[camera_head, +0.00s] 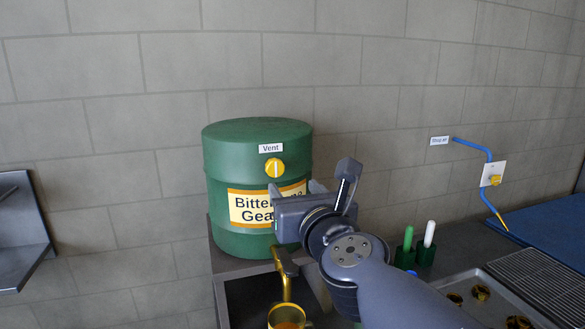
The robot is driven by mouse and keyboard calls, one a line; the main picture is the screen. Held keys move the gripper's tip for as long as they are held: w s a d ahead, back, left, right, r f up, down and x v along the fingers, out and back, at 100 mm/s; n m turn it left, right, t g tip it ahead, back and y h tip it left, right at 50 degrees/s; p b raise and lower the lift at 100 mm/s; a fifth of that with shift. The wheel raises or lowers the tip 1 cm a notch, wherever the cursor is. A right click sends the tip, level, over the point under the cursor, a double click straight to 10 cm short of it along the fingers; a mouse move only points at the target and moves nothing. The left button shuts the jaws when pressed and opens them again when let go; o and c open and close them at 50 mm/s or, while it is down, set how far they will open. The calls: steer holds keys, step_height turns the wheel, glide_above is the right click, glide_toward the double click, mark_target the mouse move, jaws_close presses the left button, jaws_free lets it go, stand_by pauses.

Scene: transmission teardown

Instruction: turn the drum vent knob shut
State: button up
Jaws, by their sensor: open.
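The green drum (222,160) stands against the wall on a grey stand. Its vent knob (274,168) is a small yellow round knob high on the front, under a white "Vent" label (271,148). A pale mark on the knob looks roughly upright. My gripper (279,215) is in front of the drum, below and slightly right of the knob. It is open and apart from the knob, and covers part of the yellow drum label (250,208). Its fingertips are hard to make out against the drum.
A brass spout (285,270) comes down below the drum over a brass cup (287,316). Green and white capped bottles (428,243) stand right of my arm. A blue air line with a yellow valve (494,180) is on the right wall. Clear space lies left of the drum.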

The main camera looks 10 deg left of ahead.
mark_target(276, 167)
steer(key=x, duration=1.1)
steer(key=shift+s+a+r, duration=0.1)
steer(key=shift+a, duration=0.15)
steer(key=shift+c, duration=0.4)
steer(key=c, duration=0.8)
steer(key=shift+c, duration=0.2)
